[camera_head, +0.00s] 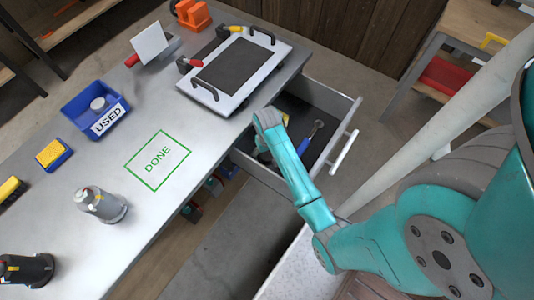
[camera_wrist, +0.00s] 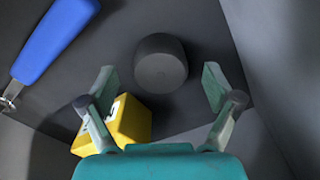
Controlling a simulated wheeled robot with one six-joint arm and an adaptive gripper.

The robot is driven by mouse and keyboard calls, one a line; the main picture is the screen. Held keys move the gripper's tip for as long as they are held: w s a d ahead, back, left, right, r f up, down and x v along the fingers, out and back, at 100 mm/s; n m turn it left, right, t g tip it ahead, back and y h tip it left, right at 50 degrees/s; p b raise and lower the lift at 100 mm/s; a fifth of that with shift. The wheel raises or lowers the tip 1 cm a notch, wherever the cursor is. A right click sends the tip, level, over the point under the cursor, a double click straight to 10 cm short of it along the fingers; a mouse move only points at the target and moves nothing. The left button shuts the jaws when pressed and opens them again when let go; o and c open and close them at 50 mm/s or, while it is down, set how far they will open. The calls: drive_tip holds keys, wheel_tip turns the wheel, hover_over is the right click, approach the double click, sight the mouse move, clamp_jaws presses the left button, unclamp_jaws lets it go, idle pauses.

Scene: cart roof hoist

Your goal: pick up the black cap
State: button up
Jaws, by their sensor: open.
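The black cap (camera_wrist: 160,62) is a short dark round piece lying on the floor of the open drawer (camera_head: 330,100). My gripper (camera_wrist: 160,86) is open above it, and the cap shows between and just beyond the two fingertips in the wrist view. I cannot tell how high the fingers are above the cap. In the head view the cap and my fingers are hidden behind my arm, which reaches down into the drawer.
In the drawer, a yellow block (camera_wrist: 125,122) lies close by my left finger, and a blue-handled tool (camera_wrist: 55,38) lies farther left. Drawer walls (camera_wrist: 275,60) stand close on the right. On the table are a blue USED bin (camera_head: 82,98), a DONE outline (camera_head: 157,160) and a clamped frame (camera_head: 215,95).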

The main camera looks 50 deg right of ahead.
drive_tip(key=shift+f, duration=1.05)
drive_tip(key=c, duration=1.1)
drive_tip(key=shift+c, duration=0.2)
drive_tip(key=shift+r, duration=0.1)
